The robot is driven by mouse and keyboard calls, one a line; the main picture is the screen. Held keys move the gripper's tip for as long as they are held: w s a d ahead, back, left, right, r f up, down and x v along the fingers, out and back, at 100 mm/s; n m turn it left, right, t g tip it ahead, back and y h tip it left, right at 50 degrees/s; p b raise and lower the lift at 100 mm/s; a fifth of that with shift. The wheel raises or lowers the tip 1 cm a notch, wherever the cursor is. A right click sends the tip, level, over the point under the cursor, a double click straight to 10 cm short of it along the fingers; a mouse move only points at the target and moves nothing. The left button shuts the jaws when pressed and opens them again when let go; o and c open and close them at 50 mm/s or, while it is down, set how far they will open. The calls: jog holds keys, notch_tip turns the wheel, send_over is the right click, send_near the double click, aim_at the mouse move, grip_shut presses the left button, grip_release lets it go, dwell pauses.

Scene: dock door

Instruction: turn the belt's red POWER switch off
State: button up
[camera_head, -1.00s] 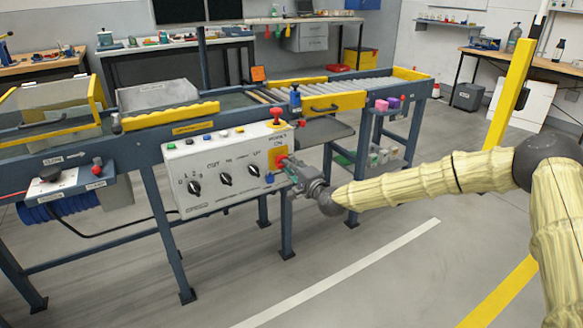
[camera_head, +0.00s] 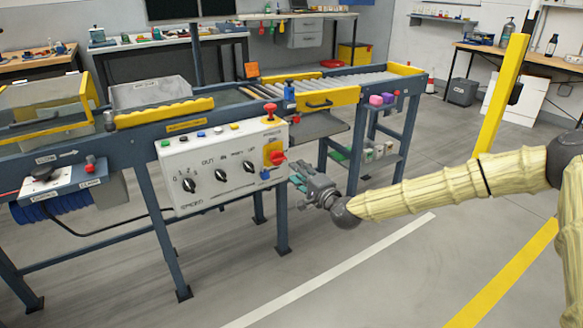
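The belt's white control box (camera_head: 222,172) hangs on the conveyor frame. At its right end, a red POWER switch (camera_head: 278,158) sits on a yellow plate (camera_head: 268,153), and its red handle sticks out to the right. The switch's exact setting is too small to read. My gripper (camera_head: 295,178) is just right of and below the switch, near the box's right edge. A gap shows between it and the red handle, and it holds nothing that I can see. Its fingers are small and seen at an angle, so their opening is unclear.
Black knobs (camera_head: 220,175) line the box's front. A blue frame leg (camera_head: 282,215) is below my gripper. The grey floor (camera_head: 400,260) to the right is clear.

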jog(key=v, duration=0.4)
jog(key=shift+s+d, duration=0.1)
jog(key=shift+f, duration=0.1)
